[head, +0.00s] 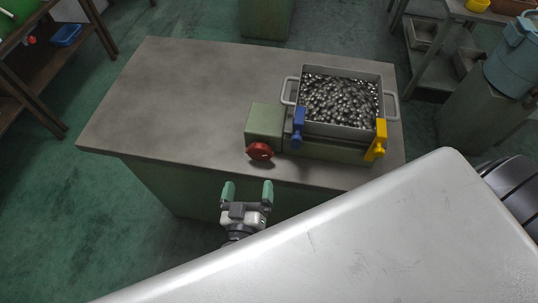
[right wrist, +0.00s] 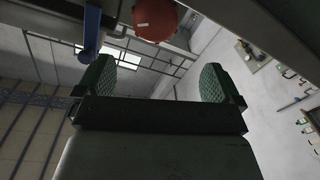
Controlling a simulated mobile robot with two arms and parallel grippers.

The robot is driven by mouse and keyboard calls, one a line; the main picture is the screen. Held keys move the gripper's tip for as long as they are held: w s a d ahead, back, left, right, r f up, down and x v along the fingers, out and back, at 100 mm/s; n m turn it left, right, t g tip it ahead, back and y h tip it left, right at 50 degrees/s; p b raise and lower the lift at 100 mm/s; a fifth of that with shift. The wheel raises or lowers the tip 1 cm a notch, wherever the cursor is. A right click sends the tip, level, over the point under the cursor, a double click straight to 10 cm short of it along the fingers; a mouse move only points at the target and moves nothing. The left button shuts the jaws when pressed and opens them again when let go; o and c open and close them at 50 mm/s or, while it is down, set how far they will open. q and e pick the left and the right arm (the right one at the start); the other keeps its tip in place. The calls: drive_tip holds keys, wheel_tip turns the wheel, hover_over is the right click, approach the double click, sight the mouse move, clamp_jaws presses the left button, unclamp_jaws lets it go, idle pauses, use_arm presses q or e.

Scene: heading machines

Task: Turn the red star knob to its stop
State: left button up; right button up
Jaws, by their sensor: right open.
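The red star knob (head: 260,151) is on the front of a green box (head: 264,123) at the front edge of the grey table. My right gripper (head: 248,188) is open and empty, in front of the table edge and a little below the knob in the head view, apart from it. In the right wrist view, the knob (right wrist: 155,18) is at the top, beyond the two green fingertips (right wrist: 160,82) and near the middle between them. My left gripper is in neither view.
A grey metal tray (head: 291,91) full of shiny small parts sits on the green fixture. A blue lever (head: 298,127) and a yellow lever (head: 378,140) stand at its front. The table's left side (head: 160,100) is bare.

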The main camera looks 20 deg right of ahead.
sight(259, 155)
drive_tip(key=shift+g, duration=0.3)
drive_tip(key=p+x, duration=0.1)
drive_tip(key=x, duration=0.3)
drive_tip(key=p+x, duration=0.1)
drive_tip(key=x, duration=0.4)
drive_tip(key=shift+d, duration=0.45)
drive_tip(key=shift+w+d+f, duration=0.15)
drive_tip(key=shift+w+d, duration=0.25)
drive_tip(key=shift+w, duration=0.15)
drive_tip(key=c, duration=0.9)
drive_tip(key=shift+m, duration=0.5)
